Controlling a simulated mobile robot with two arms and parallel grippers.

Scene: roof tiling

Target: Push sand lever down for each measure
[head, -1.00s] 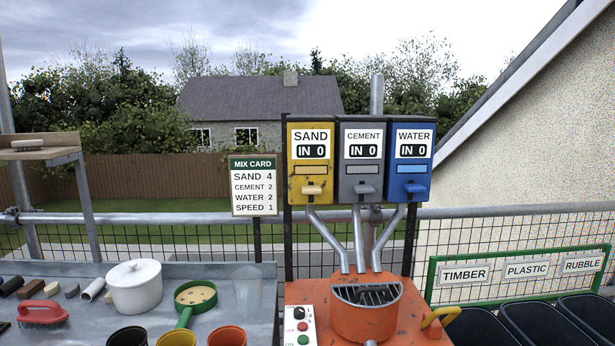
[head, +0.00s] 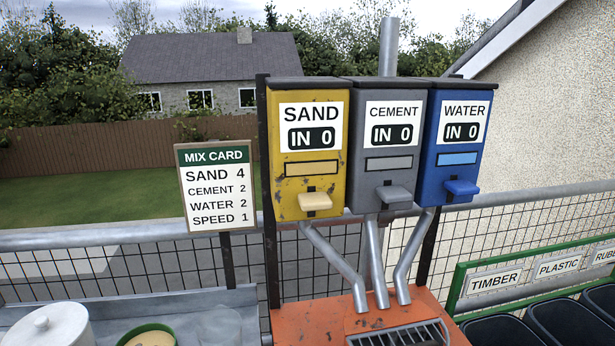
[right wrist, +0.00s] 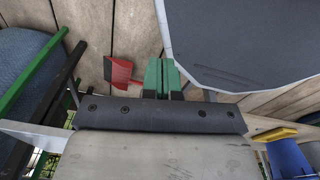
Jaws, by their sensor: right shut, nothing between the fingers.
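The yellow sand dispenser (head: 291,185) hangs at the middle of the head view, its counter reading IN 0. Its cream sand lever (head: 315,201) sticks out at the lower front, and no gripper is near it in this view. The mix card (head: 216,185) reads sand 4, cement 2, water 2, speed 1. My right gripper (right wrist: 162,78) shows only in the right wrist view, its green fingers shut together and empty. My left gripper is in neither view.
The grey cement dispenser (head: 381,175) and blue water dispenser (head: 455,172) stand beside it, both reading IN 0. Chutes run down to the orange mixer (head: 320,325). A white pot (head: 48,328) is at lower left. Labelled bins (head: 560,322) stand at right.

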